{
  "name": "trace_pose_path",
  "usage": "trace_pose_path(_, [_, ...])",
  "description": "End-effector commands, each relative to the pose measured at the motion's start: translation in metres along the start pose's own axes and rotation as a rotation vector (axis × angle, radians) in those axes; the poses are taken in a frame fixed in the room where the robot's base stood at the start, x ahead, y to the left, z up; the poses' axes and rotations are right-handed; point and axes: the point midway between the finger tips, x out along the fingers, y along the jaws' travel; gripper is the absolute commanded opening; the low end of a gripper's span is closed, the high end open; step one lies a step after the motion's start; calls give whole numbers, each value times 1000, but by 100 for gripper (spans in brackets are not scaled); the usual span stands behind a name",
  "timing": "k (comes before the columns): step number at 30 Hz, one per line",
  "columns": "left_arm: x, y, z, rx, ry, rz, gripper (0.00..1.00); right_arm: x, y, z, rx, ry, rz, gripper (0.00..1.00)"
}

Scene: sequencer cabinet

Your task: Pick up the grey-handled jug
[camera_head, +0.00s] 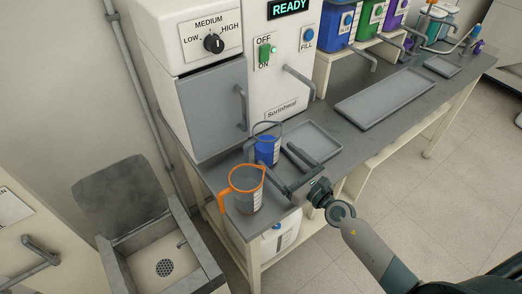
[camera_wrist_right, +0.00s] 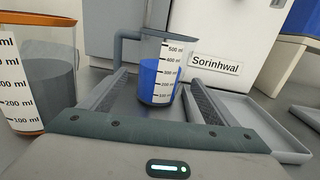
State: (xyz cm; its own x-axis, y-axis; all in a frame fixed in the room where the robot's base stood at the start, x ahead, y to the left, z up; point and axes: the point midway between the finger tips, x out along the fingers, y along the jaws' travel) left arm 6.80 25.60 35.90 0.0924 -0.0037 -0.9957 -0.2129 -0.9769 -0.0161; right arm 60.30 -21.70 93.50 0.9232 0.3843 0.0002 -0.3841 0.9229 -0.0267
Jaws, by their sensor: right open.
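The grey-handled jug (camera_head: 267,152) is clear, holds blue liquid and stands upright on the bench. In the right wrist view the jug (camera_wrist_right: 160,82) stands ahead, between the lines of my two fingers, with its grey handle to the left. My right gripper (camera_head: 286,168) is open and empty, low over the bench, its fingertips pointing at the jug. In the right wrist view my gripper (camera_wrist_right: 158,92) has a finger on each side; whether the tips touch the jug cannot be told. My left gripper is not in view.
An orange-handled jug (camera_head: 247,194) with grey contents stands close on the near side, beside a finger. A grey tray (camera_head: 322,143) lies right of the jug. The white machine (camera_head: 285,90) stands behind. A sink (camera_head: 150,245) is at the lower left.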

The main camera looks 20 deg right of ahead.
Motion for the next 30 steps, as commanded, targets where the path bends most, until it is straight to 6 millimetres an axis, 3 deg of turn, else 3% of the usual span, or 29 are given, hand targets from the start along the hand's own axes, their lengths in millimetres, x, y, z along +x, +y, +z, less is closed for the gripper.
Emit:
trace_pose_path(7, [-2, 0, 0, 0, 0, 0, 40, 9, 0, 0, -1, -1, 0, 82])
trace_pose_path(18, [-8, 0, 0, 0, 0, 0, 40, 48, 1, -2, 1, 0, 1, 82])
trace_pose_path(30, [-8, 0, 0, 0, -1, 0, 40, 52, 1, -2, 0, 0, 0, 82])
